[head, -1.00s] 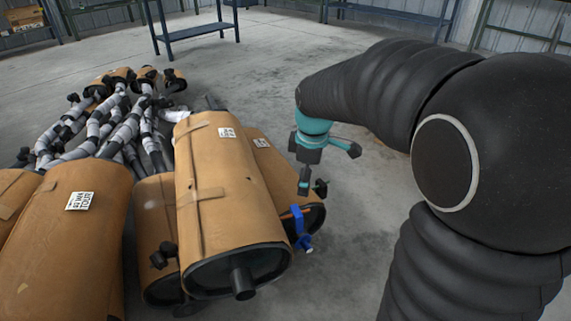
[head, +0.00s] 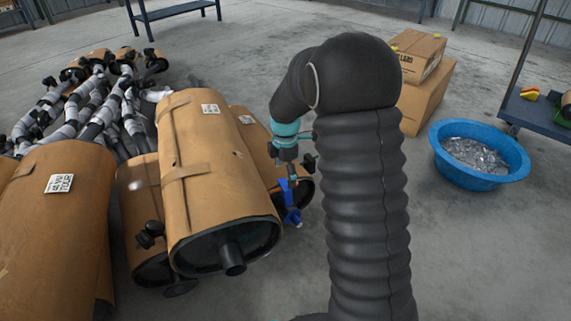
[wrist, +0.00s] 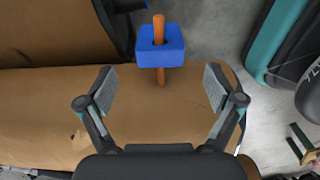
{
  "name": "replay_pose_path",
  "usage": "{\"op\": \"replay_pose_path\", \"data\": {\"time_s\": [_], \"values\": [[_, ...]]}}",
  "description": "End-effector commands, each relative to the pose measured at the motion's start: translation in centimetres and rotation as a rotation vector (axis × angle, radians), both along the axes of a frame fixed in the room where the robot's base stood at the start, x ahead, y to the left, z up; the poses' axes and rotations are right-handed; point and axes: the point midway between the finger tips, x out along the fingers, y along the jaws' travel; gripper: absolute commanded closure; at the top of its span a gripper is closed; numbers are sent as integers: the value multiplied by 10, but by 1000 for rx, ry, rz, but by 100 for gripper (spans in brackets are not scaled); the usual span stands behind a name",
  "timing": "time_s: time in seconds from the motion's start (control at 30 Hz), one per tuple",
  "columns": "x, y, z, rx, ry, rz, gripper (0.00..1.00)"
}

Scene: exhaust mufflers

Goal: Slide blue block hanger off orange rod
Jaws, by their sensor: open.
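The blue block hanger (wrist: 149,57) shows in the wrist view at top centre, around the orange rod (wrist: 159,24). The rod sticks out of the block on both sides, and its lower part ends over a brown wrapped muffler. In the head view the blue hanger (head: 291,214) is by the right end of the rightmost muffler (head: 249,132), partly hidden by my gripper. My gripper (wrist: 160,88) is open and empty. Its two fingers are wide apart, to the left and right of the rod's line, with the block just beyond the fingertips.
A large wrapped muffler (head: 210,150) lies beside the rightmost one, with more mufflers and pipes to the left. A blue tub (head: 437,150) of metal pieces and stacked cardboard boxes (head: 424,97) stand at right. Grey floor is clear below the mufflers' right end.

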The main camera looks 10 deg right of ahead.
Motion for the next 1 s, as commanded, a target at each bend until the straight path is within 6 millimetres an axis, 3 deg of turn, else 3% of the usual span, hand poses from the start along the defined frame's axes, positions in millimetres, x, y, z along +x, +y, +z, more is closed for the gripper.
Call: {"op": "replay_pose_path", "data": {"time_s": [0.2, 0.4, 0.6, 0.93, 1.0], "values": [[-1, 0, -40, 0, 3, -1, 8], [0, 0, -67, 0, 2, -1, 8], [0, 0, -80, 0, 0, -1, 8], [0, 0, -82, 0, 0, -1, 8], [0, 0, -82, 0, 0, -1, 26]]}}
